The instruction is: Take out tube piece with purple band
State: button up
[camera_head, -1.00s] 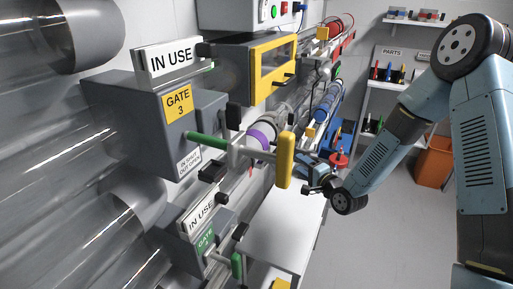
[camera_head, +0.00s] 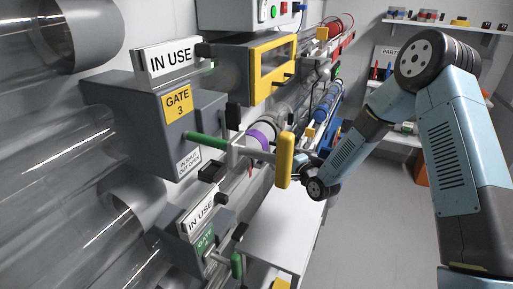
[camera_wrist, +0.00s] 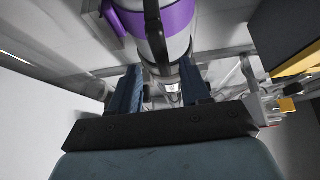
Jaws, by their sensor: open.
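The tube piece with the purple band (camera_head: 262,136) sits in the line of tubes along the wall, right of the Gate 3 box, partly behind a yellow handle (camera_head: 285,160). In the wrist view its purple band (camera_wrist: 165,18) is close, at the top, with a dark strap or clamp across the grey tube. My gripper (camera_wrist: 165,88) is open, its two dark fingers apart below the tube and not closed on it. In the head view my gripper is mostly hidden behind the yellow handle.
The Gate 3 box (camera_head: 160,125) with a green-tipped lever (camera_head: 207,141) stands left of the tube piece. A yellow-framed box (camera_head: 272,68) is above. A white table (camera_head: 275,225) lies below. Blue tubes (camera_head: 327,100) run behind. The floor to the right is clear.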

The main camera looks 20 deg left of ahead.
jog(key=shift+x, duration=2.4)
jog(key=shift+r, duration=0.1)
grip_shut()
